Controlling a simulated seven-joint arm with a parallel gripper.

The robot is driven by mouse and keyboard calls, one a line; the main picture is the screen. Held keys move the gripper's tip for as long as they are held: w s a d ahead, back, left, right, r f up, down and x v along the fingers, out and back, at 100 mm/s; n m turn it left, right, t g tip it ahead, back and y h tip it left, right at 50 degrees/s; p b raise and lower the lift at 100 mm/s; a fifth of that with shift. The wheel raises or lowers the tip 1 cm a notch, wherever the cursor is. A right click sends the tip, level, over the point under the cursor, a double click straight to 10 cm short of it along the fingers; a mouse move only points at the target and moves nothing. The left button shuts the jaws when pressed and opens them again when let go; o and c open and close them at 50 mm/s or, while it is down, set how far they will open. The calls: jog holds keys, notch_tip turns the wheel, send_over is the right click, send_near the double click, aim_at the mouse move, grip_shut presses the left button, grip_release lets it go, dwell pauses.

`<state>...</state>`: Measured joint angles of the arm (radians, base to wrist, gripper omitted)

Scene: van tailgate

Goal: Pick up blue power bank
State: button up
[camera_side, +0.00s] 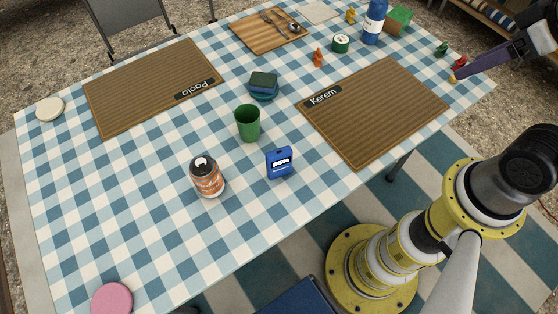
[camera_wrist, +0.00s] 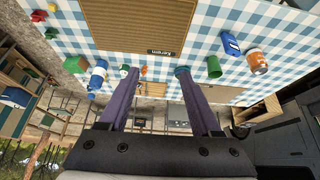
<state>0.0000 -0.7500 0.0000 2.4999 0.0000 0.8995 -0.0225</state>
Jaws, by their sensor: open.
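The blue power bank (camera_side: 279,163) stands on the checked tablecloth near the table's front edge, with light markings on its face. It also shows in the wrist view (camera_wrist: 231,44), right of my fingers. My gripper (camera_wrist: 156,72) is open, with two purple fingers spread apart and nothing held between them. In the side view my gripper (camera_side: 458,76) is at the table's far right corner, well away from the power bank.
An orange-labelled can (camera_side: 207,177) and a green cup (camera_side: 247,123) stand close to the power bank. Placemats marked Kerem (camera_side: 375,115) and Paolo (camera_side: 150,85) lie on either side. A blue bottle (camera_side: 374,22) and small figures stand at the back right.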

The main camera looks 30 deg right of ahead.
jog(key=w+a+r+n, duration=0.3)
jog(key=w+r+n, duration=0.15)
jog(key=w, duration=0.45)
jog(key=n+g, duration=0.6)
jog(key=n, duration=0.5)
send_over(280, 153)
notch_tip(280, 153, down, 22)
jog(key=shift+r, duration=0.1)
jog(key=shift+a+f, duration=0.1)
jog(key=shift+f, duration=0.2)
notch_tip(280, 153, down, 8)
jog(key=shift+r, duration=0.1)
jog(key=shift+w+f, duration=0.2)
jog(key=shift+f, duration=2.5)
grip_shut()
jog(key=shift+r, duration=0.1)
